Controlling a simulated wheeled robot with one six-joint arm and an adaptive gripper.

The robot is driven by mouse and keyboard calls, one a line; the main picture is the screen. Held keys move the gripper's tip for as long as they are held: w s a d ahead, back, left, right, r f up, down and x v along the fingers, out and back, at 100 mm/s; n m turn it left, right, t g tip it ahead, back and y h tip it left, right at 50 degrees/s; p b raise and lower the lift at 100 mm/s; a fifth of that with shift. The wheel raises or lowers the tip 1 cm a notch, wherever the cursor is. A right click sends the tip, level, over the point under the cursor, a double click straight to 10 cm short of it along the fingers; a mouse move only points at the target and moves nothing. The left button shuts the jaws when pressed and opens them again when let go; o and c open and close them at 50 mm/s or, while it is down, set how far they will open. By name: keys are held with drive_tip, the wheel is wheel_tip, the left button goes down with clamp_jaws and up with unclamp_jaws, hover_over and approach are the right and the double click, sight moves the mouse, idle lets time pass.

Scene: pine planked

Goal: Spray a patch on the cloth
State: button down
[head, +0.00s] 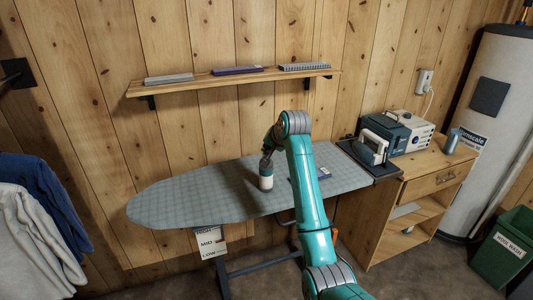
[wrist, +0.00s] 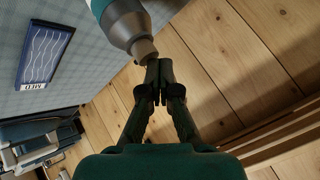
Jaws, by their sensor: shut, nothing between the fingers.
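A white spray bottle (head: 266,182) with a grey top stands on the grey checked ironing board (head: 170,203). My gripper (head: 267,155) is at the bottle's top. In the wrist view its fingers (wrist: 160,72) are shut and empty, close beside the nozzle of the bottle (wrist: 122,22); I cannot tell whether they touch it. A small dark blue piece with pale wavy lines and a white label (wrist: 45,50) lies flat on the board. It also shows in the head view (head: 325,173), right of the bottle, partly behind my arm. No separate cloth is clear.
An iron (head: 373,147) sits on a dark rest at the board's right end. A grey-blue machine (head: 405,130) and a small can (head: 452,141) stand on the wooden cabinet (head: 440,160). A shelf (head: 235,80) hangs above. The board's left part is clear.

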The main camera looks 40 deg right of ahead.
drive_tip(key=shift+r, duration=3.05)
